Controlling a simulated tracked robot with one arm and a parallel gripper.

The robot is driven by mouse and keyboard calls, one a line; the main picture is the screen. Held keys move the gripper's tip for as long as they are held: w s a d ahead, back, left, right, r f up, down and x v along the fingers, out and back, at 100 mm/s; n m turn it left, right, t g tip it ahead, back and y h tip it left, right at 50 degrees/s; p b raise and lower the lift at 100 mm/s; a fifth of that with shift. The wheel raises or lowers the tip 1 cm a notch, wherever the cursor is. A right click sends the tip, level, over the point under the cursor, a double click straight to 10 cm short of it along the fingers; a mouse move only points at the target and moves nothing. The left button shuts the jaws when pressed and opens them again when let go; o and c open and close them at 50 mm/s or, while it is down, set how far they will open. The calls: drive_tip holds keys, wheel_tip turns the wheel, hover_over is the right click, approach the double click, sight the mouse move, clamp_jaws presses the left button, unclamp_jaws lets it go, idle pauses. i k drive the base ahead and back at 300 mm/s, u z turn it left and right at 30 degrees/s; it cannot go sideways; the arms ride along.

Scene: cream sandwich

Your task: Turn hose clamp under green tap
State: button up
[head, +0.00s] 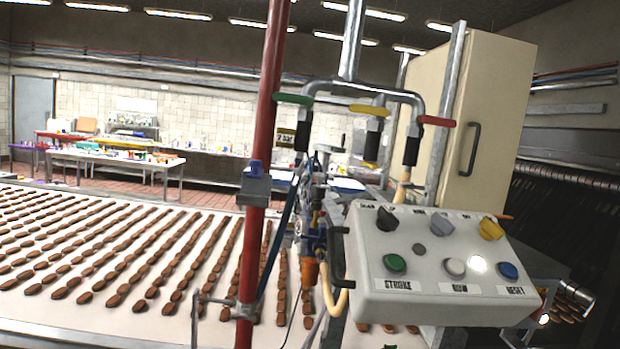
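The green tap (292,99) is a flat green handle at the left end of a grey branching pipe (350,85), right of a red pole. A black sleeve or hose end (302,136) hangs below it. Any hose clamp there is too small to make out. A yellow tap handle (370,109) and a red tap handle (437,121) sit on the other branches, each above a black hose end. My gripper does not show in this view.
A control panel (440,265) with knobs and buttons stands in front at right. The red pole (262,130) carries a grey-blue box (254,187). A conveyor (60,322) with rows of brown biscuits lies at left. A beige cabinet (505,105) stands behind the pipes.

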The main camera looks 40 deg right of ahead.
sight(298, 172)
drive_tip(key=z, duration=0.05)
drive_tip(key=i, duration=1)
drive_tip(key=u, duration=0.05)
